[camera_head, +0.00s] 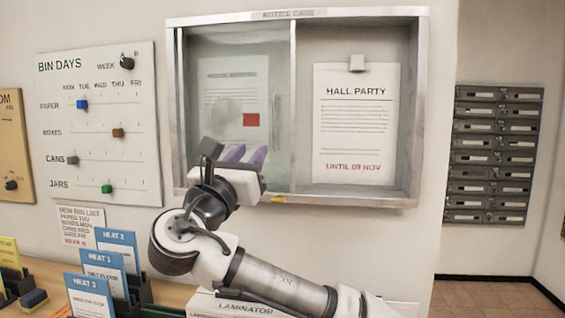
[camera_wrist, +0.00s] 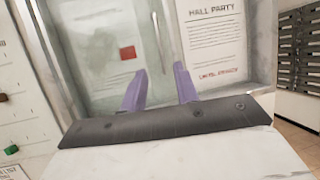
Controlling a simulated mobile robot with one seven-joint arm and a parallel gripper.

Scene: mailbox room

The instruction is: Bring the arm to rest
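My gripper (camera_head: 243,156) is raised in front of the lower left part of the notice case (camera_head: 423,110). In the wrist view its two purple fingers (camera_wrist: 160,88) stand apart with nothing between them. My arm reaches up from the bottom of the head view and bends at the elbow. The fingers point toward the case, and I cannot tell how far they are from its glass.
The case's left half is behind a glass pane (camera_head: 235,60); the right half holds a "Hall Party" notice (camera_head: 355,130). A bin days board (camera_head: 100,160) hangs left. Leaflet holders (camera_head: 140,290) and a laminator box (camera_head: 205,303) are below. Mailboxes (camera_head: 495,155) are at right.

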